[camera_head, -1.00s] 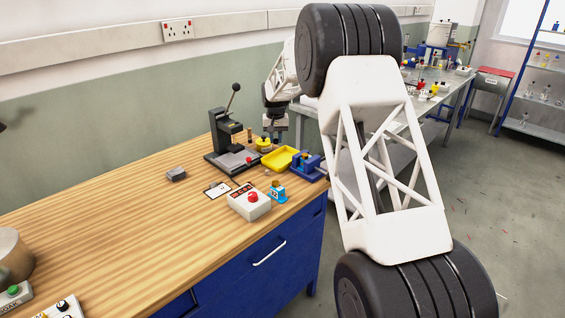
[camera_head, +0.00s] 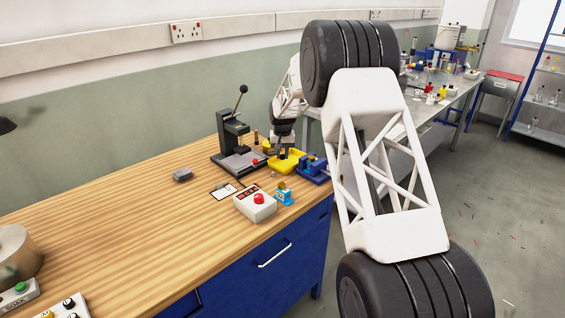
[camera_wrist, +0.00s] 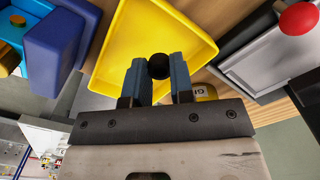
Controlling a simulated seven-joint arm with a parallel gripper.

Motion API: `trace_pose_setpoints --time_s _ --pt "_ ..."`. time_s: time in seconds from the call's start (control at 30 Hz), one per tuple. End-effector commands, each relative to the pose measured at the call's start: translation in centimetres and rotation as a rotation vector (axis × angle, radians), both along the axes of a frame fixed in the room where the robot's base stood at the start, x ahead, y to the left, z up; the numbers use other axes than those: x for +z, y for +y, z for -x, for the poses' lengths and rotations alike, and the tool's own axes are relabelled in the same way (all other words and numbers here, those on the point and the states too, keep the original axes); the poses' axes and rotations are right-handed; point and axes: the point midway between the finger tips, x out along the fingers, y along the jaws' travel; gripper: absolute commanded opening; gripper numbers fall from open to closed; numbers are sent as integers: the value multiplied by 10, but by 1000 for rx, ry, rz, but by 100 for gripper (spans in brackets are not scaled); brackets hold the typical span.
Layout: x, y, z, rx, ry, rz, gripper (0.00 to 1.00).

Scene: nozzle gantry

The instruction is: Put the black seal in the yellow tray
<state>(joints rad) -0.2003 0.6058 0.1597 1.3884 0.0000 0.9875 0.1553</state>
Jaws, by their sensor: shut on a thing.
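The black seal (camera_wrist: 159,66) is a small dark round piece between the fingertips of my gripper (camera_wrist: 159,72) in the wrist view. My gripper is shut on it. The yellow tray (camera_wrist: 138,28) lies right behind the seal in that view, so the seal is over the tray's inside. I cannot tell whether the seal touches the tray floor. In the head view my gripper (camera_head: 284,154) is over the yellow tray (camera_head: 294,165), and the seal is too small to make out there.
A press with a lever (camera_head: 232,140) stands left of the tray. A blue fixture (camera_head: 314,170) is close on its right. A control box with a red button (camera_head: 254,206) and a small blue item (camera_head: 284,194) are in front.

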Motion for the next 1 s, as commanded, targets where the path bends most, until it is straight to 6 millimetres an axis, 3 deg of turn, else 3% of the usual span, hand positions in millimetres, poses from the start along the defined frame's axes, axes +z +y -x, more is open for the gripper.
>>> trace_pose_setpoints --time_s 0.27,0.6,1.0 --pt "-5 0 0 0 1 0 0" --pt "-36 0 0 0 1 0 0" --pt "-39 0 0 0 0 0 0"
